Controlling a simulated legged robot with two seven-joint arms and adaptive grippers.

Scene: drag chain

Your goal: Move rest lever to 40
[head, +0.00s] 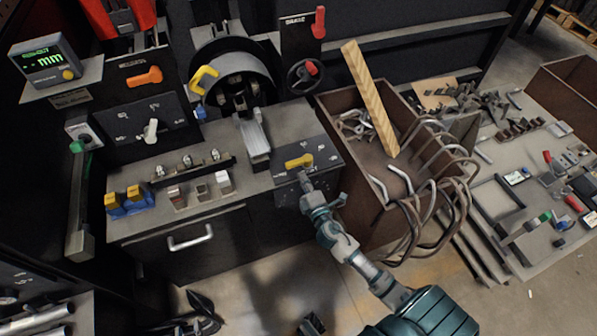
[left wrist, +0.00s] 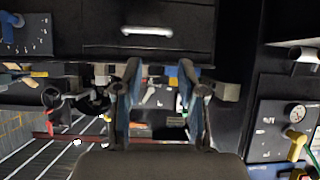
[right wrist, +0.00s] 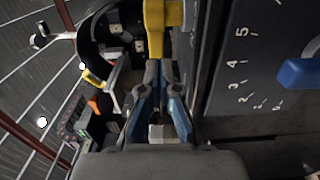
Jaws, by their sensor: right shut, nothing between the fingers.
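A yellow lever (head: 299,161) sits on a dark panel with dial marks at the front right of the machine. No label naming the rest lever is readable, and no 40 mark can be made out. My right gripper (head: 304,180) is shut and empty just in front of this lever. In the right wrist view, a yellow lever part (right wrist: 155,28) stands right beyond the closed fingertips (right wrist: 160,68); I cannot tell whether they touch. My left gripper (left wrist: 159,75) is open and empty in the left wrist view, its fingers spread apart in front of the machine.
Other levers include white (head: 150,130), orange (head: 145,77), yellow (head: 203,80) and red (head: 319,22). A blue knob (right wrist: 298,73) is right of the numbered dial. A bin (head: 350,185) with a plank and bent rods stands right of my right gripper. A drawer handle (head: 190,238) projects below.

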